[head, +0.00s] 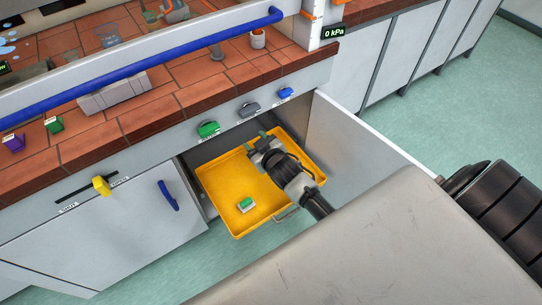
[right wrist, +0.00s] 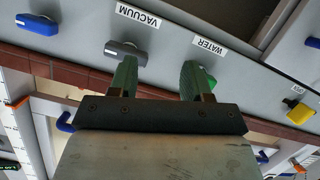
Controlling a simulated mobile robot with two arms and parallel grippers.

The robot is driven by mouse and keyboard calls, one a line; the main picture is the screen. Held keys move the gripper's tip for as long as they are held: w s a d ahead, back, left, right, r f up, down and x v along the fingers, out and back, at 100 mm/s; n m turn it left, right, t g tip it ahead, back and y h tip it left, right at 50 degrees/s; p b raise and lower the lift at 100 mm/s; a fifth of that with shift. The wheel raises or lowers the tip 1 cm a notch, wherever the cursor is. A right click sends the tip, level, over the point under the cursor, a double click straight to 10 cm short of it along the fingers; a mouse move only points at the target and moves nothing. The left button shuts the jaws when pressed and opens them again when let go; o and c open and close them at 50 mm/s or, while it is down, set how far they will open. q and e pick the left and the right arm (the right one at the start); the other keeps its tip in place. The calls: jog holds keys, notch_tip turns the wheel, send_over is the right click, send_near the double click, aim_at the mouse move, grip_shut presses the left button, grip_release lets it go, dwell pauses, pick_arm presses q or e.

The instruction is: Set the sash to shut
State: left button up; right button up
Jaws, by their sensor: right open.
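The sash is a pale-framed panel across the hood front, with a long blue handle bar (head: 160,62) along it. There is a gap between the bar and the tiled bench (head: 225,85), so the sash stands raised. In the right wrist view, a blue end of the bar (right wrist: 65,122) shows beyond my gripper, which hides its middle. My right gripper (head: 257,142) is open and empty, below the bench edge in front of the knob panel and over the yellow tray. Its green fingers also show in the right wrist view (right wrist: 157,78), apart from the bar. My left gripper is not in view.
A yellow pull-out tray (head: 222,185) holds a small green-and-white block (head: 246,205). An open cabinet door (head: 360,140) stands right of it. Green (head: 208,129), grey (head: 249,109) and blue (head: 285,92) knobs and a yellow slider (head: 101,186) line the front.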

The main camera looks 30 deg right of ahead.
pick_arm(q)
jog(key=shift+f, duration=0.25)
pick_arm(e)
jog(key=s+d+f+n+g, duration=0.1)
jog(key=s+f+n, duration=0.3)
jog(key=f+n, duration=0.4)
jog(key=shift+s+d+f+g, duration=0.15)
jog(key=shift+d+f+g, duration=0.3)
jog(key=shift+d, duration=0.2)
